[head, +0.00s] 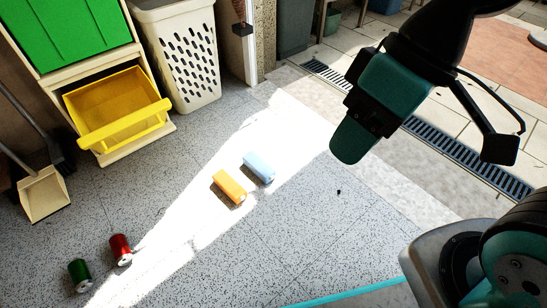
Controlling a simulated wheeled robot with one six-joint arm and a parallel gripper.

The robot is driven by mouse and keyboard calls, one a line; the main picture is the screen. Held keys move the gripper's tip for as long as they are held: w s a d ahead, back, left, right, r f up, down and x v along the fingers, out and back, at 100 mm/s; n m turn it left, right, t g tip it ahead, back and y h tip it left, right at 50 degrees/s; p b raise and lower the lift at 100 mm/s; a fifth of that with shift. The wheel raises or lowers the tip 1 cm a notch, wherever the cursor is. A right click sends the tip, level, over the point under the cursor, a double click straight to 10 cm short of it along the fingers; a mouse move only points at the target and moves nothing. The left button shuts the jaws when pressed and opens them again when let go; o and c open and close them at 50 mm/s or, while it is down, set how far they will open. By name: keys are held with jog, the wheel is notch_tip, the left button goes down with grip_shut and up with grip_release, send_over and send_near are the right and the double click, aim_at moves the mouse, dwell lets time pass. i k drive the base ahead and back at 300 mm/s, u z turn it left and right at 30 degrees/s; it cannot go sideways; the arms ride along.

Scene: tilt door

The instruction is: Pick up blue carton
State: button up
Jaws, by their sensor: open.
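The blue carton (258,167) is pale blue and lies on its side on the sunlit grey speckled floor, near the middle of the head view. My gripper (422,146) is at the upper right, in black and teal. It is open, with nothing seen between its jaws. It is held above the floor, to the right of the blue carton and well apart from it. The blue carton is fully in view and nothing covers it.
An orange carton (229,187) lies close beside the blue one, at its lower left. An open yellow drawer (118,112) and a white basket (178,58) stand behind. A drain grate (440,137) runs at right.

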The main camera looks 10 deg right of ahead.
aim_at(261, 169)
jog(key=z, duration=0.25)
jog(key=i, duration=0.65)
jog(key=u, duration=0.6)
jog(key=i, duration=0.5)
jog(key=u, duration=0.55)
